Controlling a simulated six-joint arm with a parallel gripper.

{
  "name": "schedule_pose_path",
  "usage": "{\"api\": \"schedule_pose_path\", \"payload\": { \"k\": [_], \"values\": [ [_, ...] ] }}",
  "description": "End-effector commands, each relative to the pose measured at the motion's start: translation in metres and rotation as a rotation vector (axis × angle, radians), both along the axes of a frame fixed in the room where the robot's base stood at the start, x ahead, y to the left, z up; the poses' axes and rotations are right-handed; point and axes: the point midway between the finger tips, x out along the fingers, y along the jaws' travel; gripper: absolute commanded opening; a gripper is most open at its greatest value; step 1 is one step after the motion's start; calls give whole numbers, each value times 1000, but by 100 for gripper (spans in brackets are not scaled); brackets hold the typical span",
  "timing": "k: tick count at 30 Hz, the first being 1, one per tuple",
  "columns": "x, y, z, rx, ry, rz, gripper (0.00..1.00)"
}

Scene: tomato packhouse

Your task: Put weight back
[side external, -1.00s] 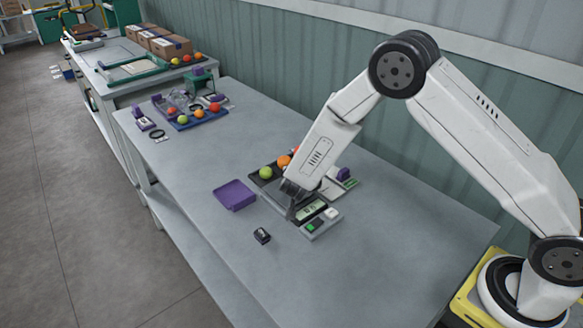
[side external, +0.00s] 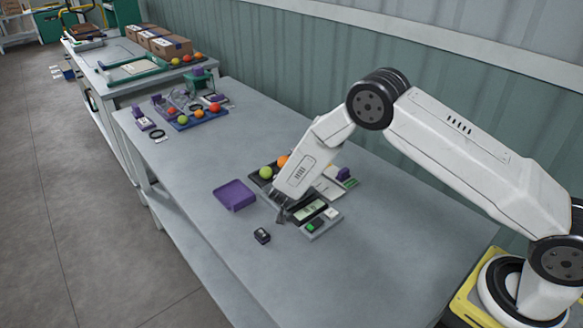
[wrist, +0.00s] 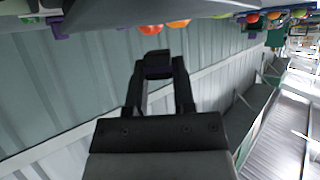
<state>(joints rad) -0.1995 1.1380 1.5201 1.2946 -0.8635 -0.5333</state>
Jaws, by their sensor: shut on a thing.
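My gripper (side external: 281,211) is low over the near part of the table, at the left edge of a scale (side external: 313,214) with a display and a green button. In the wrist view the fingers (wrist: 158,73) are shut on a small dark block, the weight (wrist: 156,57), which sits between the tips. In the side view the weight is too small and dark to tell apart from the fingers. I cannot tell whether it touches anything below.
A purple tray (side external: 235,194) lies left of my gripper. A small black item (side external: 262,235) lies in front. A dark tray with tomatoes (side external: 258,181) is just behind my gripper. A blue tray of tomatoes (side external: 190,124) is further back. The front right of the table is clear.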

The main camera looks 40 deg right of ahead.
Motion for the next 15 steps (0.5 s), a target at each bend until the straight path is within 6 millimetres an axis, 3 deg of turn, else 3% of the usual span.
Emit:
{"api": "schedule_pose_path", "payload": {
  "k": [6, 15],
  "values": [
    [-1, 0, -20, -1, 2, 1, 0],
    [-1, 0, -22, 1, 1, 0, 0]
  ]
}}
